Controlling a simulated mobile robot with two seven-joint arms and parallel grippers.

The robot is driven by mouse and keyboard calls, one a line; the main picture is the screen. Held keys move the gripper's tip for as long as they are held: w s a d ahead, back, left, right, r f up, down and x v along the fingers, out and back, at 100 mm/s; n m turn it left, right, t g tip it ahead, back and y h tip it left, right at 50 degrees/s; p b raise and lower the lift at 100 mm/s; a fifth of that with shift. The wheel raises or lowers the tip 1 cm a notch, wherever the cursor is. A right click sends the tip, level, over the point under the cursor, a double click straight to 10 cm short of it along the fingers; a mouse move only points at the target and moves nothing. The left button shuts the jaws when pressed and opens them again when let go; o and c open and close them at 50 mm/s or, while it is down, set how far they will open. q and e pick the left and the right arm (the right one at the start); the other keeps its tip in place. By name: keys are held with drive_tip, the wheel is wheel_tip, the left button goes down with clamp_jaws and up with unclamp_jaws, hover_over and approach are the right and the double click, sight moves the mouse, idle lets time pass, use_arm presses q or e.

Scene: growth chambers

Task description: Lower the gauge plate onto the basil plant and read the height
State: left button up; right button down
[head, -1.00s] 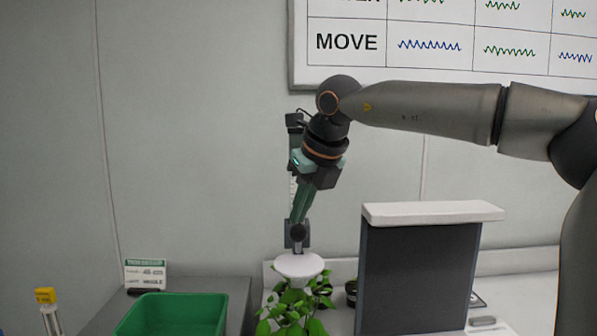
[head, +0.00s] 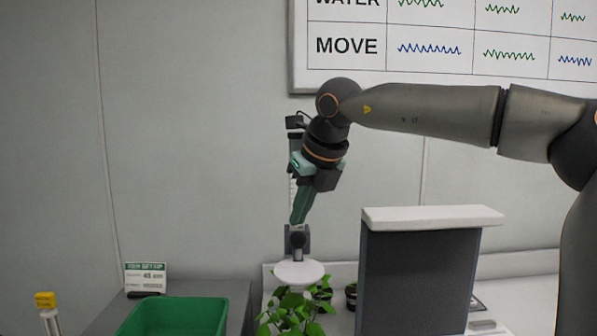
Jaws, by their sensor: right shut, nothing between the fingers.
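The basil plant (head: 290,318) shows green leaves at the bottom centre, partly cut off by the picture's lower edge. The white round gauge plate (head: 299,273) is over the leaves and overlaps their tops; I cannot tell how hard it presses. Its dark slider block (head: 297,240) sits above it on an upright scale (head: 293,190), mostly hidden behind my arm. My right gripper (head: 298,222) points down, shut and empty, with its tips at the slider's top. The scale's reading is too small to tell. My left gripper is out of view.
A green bin (head: 175,316) stands at the lower left on a grey surface, with a small sign card (head: 145,277) behind it. A dark panel with a white top (head: 432,216) stands right of the plant. A yellow-capped tube (head: 46,300) is at far left.

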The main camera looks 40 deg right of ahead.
sight(300, 233)
drive_tip(key=shift+r, duration=0.5)
drive_tip(key=shift+r+p, duration=0.5)
drive_tip(key=shift+p, duration=0.2)
drive_tip(key=shift+r+p, duration=0.7)
drive_tip(key=shift+r, duration=0.1)
drive_tip(key=shift+r+p, duration=0.45)
use_arm(q)
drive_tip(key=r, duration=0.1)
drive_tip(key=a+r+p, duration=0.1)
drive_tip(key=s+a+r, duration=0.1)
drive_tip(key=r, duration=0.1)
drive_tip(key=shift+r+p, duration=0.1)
drive_tip(key=shift+p, duration=0.2)
use_arm(e)
drive_tip(key=shift+r, duration=0.85)
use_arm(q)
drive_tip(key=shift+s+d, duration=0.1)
use_arm(e)
drive_tip(key=shift+s+f, duration=0.1)
